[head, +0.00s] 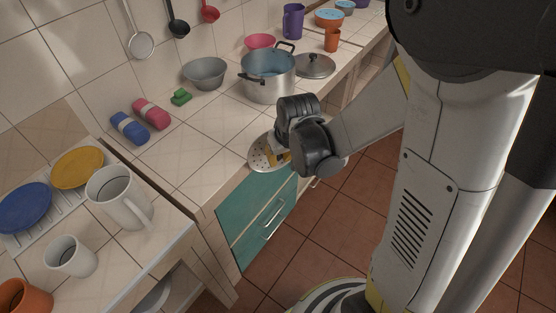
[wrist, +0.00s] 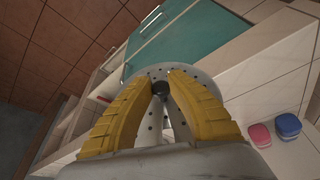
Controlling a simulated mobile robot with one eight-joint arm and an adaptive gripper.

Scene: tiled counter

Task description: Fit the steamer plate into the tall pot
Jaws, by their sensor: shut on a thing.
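The steamer plate (head: 261,155) is a round, light grey metal disc with small holes. It is at the counter's front edge in the head view, partly hidden by my gripper. My gripper (wrist: 160,86) has yellow fingers shut on the dark knob at the plate's middle; the perforated plate (wrist: 150,122) shows between and behind the fingers. I cannot tell whether the plate touches the counter. The tall pot (head: 268,80) is a grey metal pot with dark side handles, standing open on the counter beyond my gripper. Its lid (head: 314,65) lies to its right.
A white pitcher (head: 121,198) and mug (head: 70,256) stand on the near left counter. The tiles before the pot are clear.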

